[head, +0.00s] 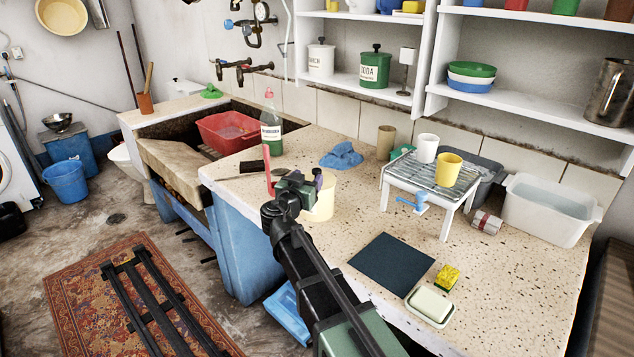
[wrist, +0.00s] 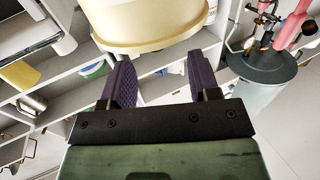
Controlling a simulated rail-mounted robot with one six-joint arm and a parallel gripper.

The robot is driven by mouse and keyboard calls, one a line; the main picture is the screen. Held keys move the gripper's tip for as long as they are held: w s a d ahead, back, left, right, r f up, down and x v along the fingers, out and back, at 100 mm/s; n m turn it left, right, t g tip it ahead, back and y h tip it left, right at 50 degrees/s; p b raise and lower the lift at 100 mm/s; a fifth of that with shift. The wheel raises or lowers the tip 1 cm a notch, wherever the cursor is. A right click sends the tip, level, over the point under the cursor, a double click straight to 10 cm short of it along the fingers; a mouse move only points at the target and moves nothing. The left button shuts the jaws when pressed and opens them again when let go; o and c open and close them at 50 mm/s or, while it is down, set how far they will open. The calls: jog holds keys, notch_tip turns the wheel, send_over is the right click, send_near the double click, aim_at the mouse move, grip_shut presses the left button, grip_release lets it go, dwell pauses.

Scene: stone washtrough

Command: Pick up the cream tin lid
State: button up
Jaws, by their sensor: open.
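A cream round tin (head: 322,205) stands on the speckled counter, partly hidden behind my gripper. In the wrist view a cream rounded thing with a raised rim (wrist: 150,32) fills the top middle, cut off by the frame edge. I take it for the tin and its lid, but cannot clearly separate the two. My gripper (head: 304,180) is right beside the tin in the head view, one purple finger showing near its top. In the wrist view my gripper (wrist: 160,68) has both purple fingers apart, pointing at the cream rim, with nothing held between them. Contact cannot be told.
A red upright thing (head: 268,172) and a green bottle (head: 271,132) stand left of my gripper. A blue cloth (head: 342,156) lies behind. A white rack (head: 430,178) with two cups stands right. A dark mat (head: 391,268), sponge (head: 447,278) and soap dish (head: 431,306) lie nearer.

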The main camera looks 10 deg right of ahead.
aim_at(315, 172)
jog(key=x, duration=0.5)
jog(key=shift+w+d, duration=0.2)
jog(key=shift+d, duration=0.25)
jog(key=c, duration=1)
jog(key=shift+o, duration=0.2)
notch_tip(315, 172, up, 20)
jog(key=p, duration=2)
